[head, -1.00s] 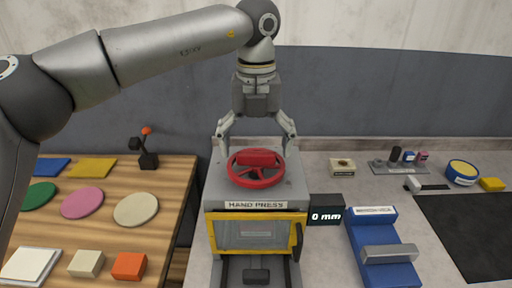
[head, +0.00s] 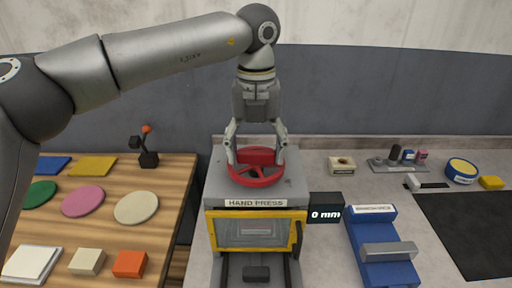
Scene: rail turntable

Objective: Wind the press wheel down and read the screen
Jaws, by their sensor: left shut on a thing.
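The red press wheel (head: 256,181) lies flat on top of the grey hand press (head: 212,188). My left gripper (head: 256,158) points down over the wheel, with its fingers closed on the red block at the wheel's centre. The small black screen (head: 326,214) beside the press on the right reads "0 mm". The press front has a yellow-framed window (head: 256,232) with a dark handle on its right side. My right gripper is not in view.
A wooden table (head: 110,236) with coloured discs and blocks stands at the left.

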